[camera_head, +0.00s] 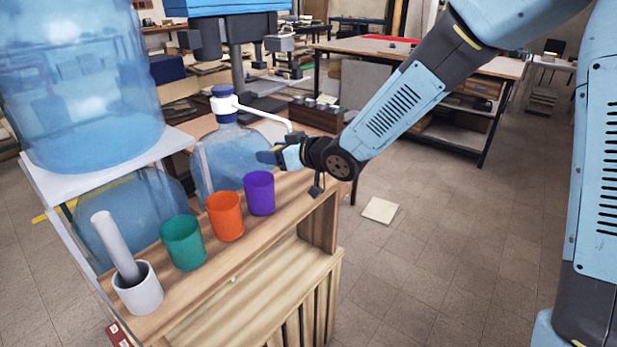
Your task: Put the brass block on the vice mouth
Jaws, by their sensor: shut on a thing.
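My gripper (280,157) is at the end of my arm, over the back right end of the wooden shelf unit. It is beside the clear water bottle with a pump (224,106) and just below the end of its white spout. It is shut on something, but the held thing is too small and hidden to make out. I cannot tell whether the gripper touches the spout. I can make out neither a brass block nor a vice.
Purple (259,193), orange (224,216) and green (183,243) cups and a white cup (138,290) holding a grey rod line the wooden shelf top (290,205). A large blue bottle (85,85) stands left. Clear floor (440,240) lies right, with a pale square (380,210).

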